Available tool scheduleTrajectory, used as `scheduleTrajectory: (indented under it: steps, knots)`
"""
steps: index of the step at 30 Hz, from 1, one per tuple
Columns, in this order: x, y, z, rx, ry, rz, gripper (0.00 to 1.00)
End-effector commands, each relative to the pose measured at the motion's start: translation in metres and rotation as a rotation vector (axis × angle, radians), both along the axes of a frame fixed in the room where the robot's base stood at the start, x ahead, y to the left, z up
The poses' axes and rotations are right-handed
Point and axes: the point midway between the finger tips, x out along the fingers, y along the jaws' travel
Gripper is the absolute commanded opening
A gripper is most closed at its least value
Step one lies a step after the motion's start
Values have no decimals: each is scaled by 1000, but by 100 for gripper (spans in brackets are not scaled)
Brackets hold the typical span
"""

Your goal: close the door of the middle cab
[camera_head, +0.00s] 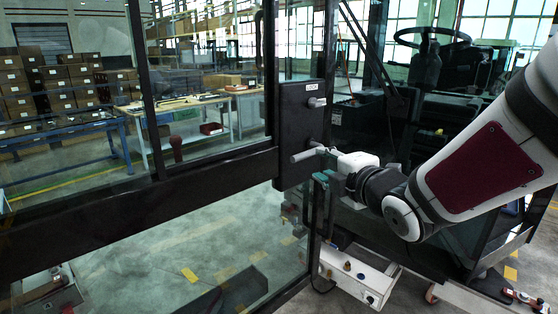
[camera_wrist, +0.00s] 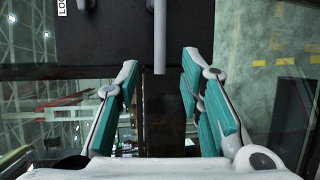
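The cab door (camera_head: 150,195) is a glass panel in a black frame, swung open across the left of the head view. Its black lock plate (camera_head: 300,115) carries an upper knob (camera_head: 316,102) and a grey lever handle (camera_head: 308,154). My gripper (camera_head: 326,168) is at the lever, its teal fingers low beside the plate's edge. In the wrist view, my gripper (camera_wrist: 160,62) has its fingers spread, with the grey handle (camera_wrist: 160,38) reaching between the fingertips. A gap shows on both sides of the handle. I cannot tell whether a finger touches it.
The cab interior with a steering wheel (camera_head: 432,40) and seat is behind my arm at right. A white step box (camera_head: 358,275) stands low beside the door's edge. Blue workbenches (camera_head: 70,135) and stacked cartons (camera_head: 55,90) show through the glass.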

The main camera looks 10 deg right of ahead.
Motion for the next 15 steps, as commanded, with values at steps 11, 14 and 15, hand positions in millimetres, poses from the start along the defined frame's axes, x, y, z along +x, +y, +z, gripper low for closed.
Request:
scheduleTrajectory:
  steps: [11, 14, 15]
  knots:
    - [41, 6, -8, 1, 2, -1, 35]
    - [57, 9, -12, 0, 3, 1, 35]
    - [64, 9, -12, 0, 1, 0, 35]
